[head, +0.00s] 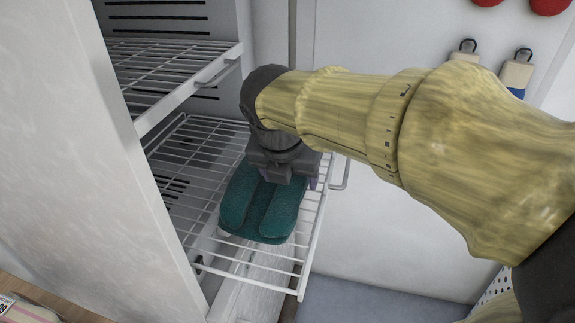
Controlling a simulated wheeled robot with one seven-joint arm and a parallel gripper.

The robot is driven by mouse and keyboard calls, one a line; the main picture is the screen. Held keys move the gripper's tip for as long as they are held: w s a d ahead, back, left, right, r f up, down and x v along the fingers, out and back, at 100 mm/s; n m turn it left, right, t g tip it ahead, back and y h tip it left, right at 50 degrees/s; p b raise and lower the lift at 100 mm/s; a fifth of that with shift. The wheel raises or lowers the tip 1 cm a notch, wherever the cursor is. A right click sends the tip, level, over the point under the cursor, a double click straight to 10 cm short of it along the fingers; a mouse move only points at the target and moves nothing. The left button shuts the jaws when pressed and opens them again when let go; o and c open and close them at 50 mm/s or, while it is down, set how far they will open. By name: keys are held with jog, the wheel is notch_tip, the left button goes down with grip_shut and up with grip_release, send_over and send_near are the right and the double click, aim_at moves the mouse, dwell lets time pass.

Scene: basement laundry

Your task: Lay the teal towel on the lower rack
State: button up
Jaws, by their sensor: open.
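The teal towel (262,209) is folded and lies on the front part of the lower rack (192,151), a white wire shelf that extends out of the cabinet. My gripper (278,180) is directly over the towel's far end, pointing down. Its jaws are open. My wrist hides the far end of the towel, and I cannot tell whether the fingertips touch it.
An upper wire rack (170,72) with a handle sits above and to the left. The cabinet's white side wall (130,150) stands close on the left. Brushes (515,75) hang on the right wall. Grey floor (380,298) is clear at lower right.

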jog(key=p+v, duration=0.1)
jog(key=v, duration=0.5)
jog(key=shift+s+r+p, duration=0.1)
jog(key=shift+r+p, duration=0.15)
jog(key=shift+p, duration=0.15)
